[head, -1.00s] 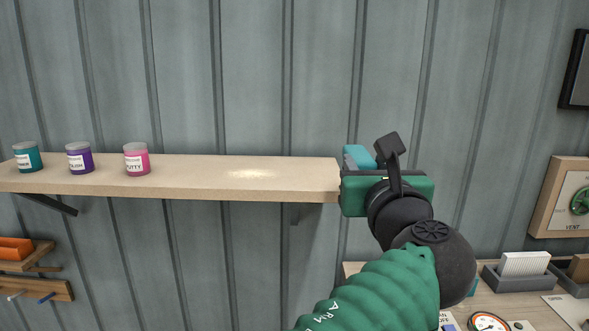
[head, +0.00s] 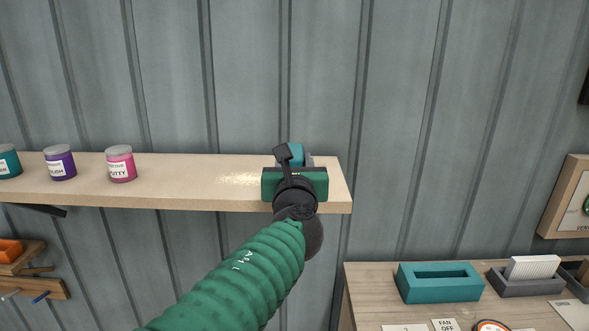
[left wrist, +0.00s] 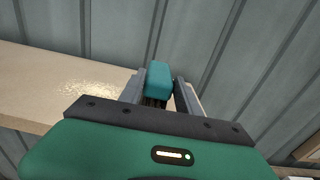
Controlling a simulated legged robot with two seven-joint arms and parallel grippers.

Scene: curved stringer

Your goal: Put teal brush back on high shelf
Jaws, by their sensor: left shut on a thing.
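The teal brush (left wrist: 159,80) is between the two grey fingers of my left gripper (left wrist: 158,96) in the left wrist view, with dark bristles below its teal block. In the head view the brush (head: 296,153) shows only in part behind my green left gripper (head: 295,170). My left gripper is shut on it. Both are in front of or over the right end of the high wooden shelf (head: 225,190); I cannot tell whether the brush touches the shelf. My right gripper is not in view.
A teal jar (head: 8,162), a purple jar (head: 60,163) and a pink jar (head: 121,165) stand on the shelf's left part. Below right, a bench holds a teal open box (head: 440,282) and a grey card holder (head: 525,280).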

